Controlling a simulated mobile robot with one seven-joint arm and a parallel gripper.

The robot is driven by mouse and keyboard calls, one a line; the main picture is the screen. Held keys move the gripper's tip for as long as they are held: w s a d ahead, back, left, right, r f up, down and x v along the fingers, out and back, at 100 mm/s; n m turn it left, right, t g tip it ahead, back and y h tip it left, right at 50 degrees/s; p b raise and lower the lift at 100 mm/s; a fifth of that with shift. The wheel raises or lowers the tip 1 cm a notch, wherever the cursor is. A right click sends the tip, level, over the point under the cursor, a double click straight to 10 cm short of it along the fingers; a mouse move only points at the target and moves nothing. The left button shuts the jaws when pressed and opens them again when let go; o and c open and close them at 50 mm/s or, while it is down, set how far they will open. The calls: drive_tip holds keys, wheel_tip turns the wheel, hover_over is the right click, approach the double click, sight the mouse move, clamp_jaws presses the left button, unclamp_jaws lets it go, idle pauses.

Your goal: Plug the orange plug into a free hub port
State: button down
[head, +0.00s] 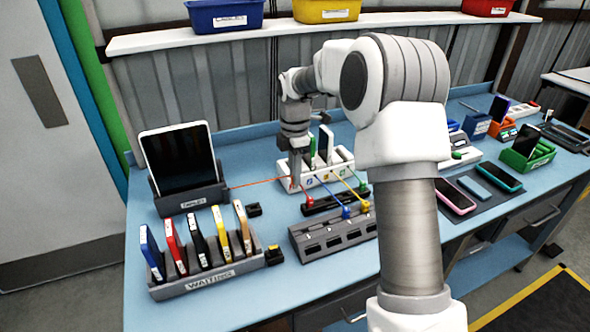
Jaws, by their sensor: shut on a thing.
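My gripper (295,186) points down at the front left of a white multi-slot station (318,177) with coloured labels. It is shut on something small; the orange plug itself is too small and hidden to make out. A thin orange cable (256,184) runs from the tablet dock to my gripper. A dark strip (325,204) lies in front of the station. A red plug (309,200), a blue plug (346,212) and a yellow plug (365,206) are at or near it. A grey block (338,240) with several openings stands nearer; I cannot tell which unit is the hub.
A tablet (180,160) stands in a dark dock at left. A grey rack (205,278) marked WAITING holds several upright phones. Phones lie on a dark mat (462,212) at right. A shelf (290,24) with bins is above. My arm hides the bench's middle right.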

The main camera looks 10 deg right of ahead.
idle(0.3)
drive_tip(key=s+b, duration=0.3)
drive_tip(key=s, duration=0.7)
drive_tip(key=shift+s+d, duration=0.15)
drive_tip(key=shift+d, duration=0.05)
idle(0.8)
idle(0.5)
drive_tip(key=shift+f+b, duration=1.2)
drive_tip(key=shift+f, duration=1.35)
drive_tip(key=shift+f+b, duration=0.35)
drive_tip(key=shift+f, duration=0.35)
